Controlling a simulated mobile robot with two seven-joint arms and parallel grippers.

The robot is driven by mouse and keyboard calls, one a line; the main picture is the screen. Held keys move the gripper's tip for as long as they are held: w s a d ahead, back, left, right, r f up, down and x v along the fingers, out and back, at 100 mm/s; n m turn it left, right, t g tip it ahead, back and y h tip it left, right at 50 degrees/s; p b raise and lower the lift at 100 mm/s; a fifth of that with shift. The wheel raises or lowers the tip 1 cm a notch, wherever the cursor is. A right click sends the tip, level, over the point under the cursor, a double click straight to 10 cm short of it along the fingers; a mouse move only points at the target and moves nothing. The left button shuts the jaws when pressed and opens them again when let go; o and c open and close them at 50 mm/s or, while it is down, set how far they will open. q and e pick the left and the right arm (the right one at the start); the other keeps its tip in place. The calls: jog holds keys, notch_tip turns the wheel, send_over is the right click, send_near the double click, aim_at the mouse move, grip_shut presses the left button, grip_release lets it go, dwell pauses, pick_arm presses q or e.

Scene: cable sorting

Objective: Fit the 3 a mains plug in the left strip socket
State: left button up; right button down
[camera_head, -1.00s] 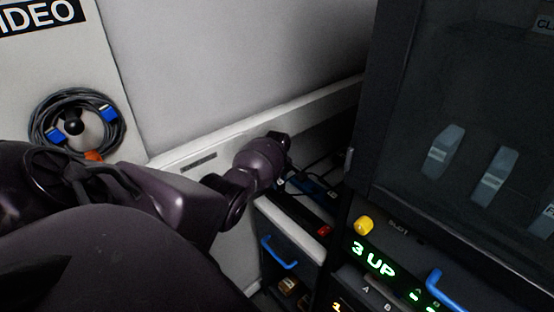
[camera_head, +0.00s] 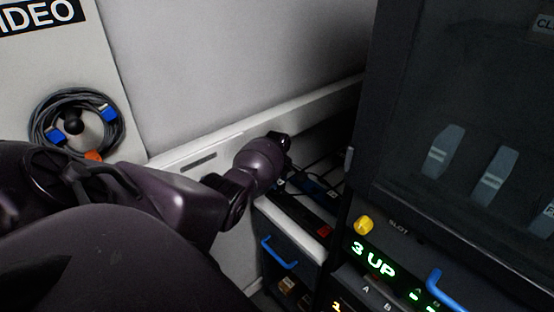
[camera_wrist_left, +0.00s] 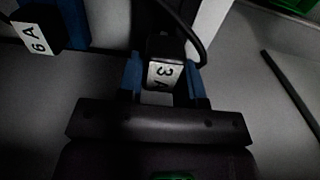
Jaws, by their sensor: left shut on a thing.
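In the left wrist view, the plug labelled 3 A (camera_wrist_left: 163,74) sits between the two blue fingers of my left gripper (camera_wrist_left: 164,80), which is shut on it. A dark cable rises beside the plug. In the head view, my left arm reaches down behind the low cabinet, and its fingers and the plug cannot be made out. A dark power strip (camera_head: 300,214) with a red switch lies on the low cabinet beside the wrist. Its left socket cannot be made out in either view. My right gripper is not in view.
A plug labelled 6 A (camera_wrist_left: 36,38) stands at the left in the wrist view, against a blue part. Dark cables (camera_head: 318,165) run behind the strip. A tall dark cabinet (camera_head: 440,100) closes off the right side. A coiled cable (camera_head: 48,103) hangs at the left.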

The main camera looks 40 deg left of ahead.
pick_arm(q)
jog(key=shift+f+b, duration=0.8)
jog(key=shift+f, duration=0.55)
dwell(1.6)
jog(key=o, duration=1.6)
jog(key=shift+r, duration=0.1)
